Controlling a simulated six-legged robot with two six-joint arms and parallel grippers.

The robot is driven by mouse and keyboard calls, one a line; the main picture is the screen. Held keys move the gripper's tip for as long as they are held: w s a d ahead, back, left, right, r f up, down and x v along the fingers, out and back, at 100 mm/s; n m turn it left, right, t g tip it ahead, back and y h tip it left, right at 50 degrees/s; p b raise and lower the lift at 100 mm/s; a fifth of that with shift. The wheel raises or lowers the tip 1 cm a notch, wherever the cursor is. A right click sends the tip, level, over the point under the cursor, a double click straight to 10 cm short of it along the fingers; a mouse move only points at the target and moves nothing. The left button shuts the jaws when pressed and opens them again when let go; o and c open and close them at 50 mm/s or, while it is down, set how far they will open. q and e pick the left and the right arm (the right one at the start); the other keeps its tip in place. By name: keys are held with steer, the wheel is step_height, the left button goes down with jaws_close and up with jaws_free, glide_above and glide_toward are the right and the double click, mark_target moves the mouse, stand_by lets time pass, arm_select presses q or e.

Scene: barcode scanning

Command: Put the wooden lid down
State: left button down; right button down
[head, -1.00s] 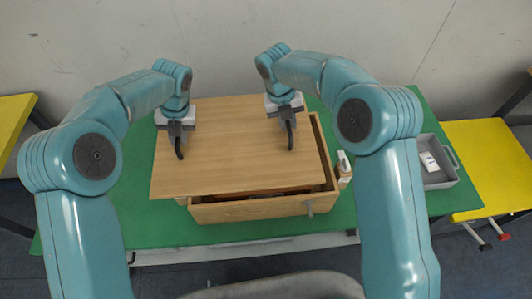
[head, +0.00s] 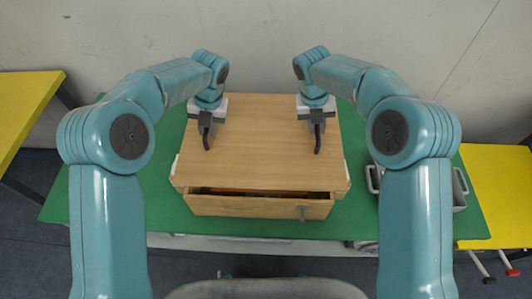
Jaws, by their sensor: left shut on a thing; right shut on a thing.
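The wooden lid (head: 262,150) is a flat light-brown board over the wooden box (head: 255,207) on the green table. It covers most of the box top. A dark gap shows between the lid's near edge and the box's front wall, so I cannot tell whether the lid rests on the rim. My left gripper (head: 207,133) is shut on a dark curved handle at the lid's left part. My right gripper (head: 317,133) is shut on a similar handle at the right part.
A grey tray (head: 460,190) stands on the green table (head: 160,220) at the right, partly hidden by my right arm. Yellow tables stand at the far left (head: 25,105) and right (head: 500,185). Green surface is clear left of the box.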

arm_select(q)
steer(key=shift+a, duration=0.35)
arm_select(e)
steer(key=shift+w+a+r, duration=0.1)
steer(key=shift+a, duration=0.3)
arm_select(q)
steer(key=shift+w, duration=0.1)
steer(key=shift+d, duration=0.1)
arm_select(e)
steer(key=shift+d, duration=0.1)
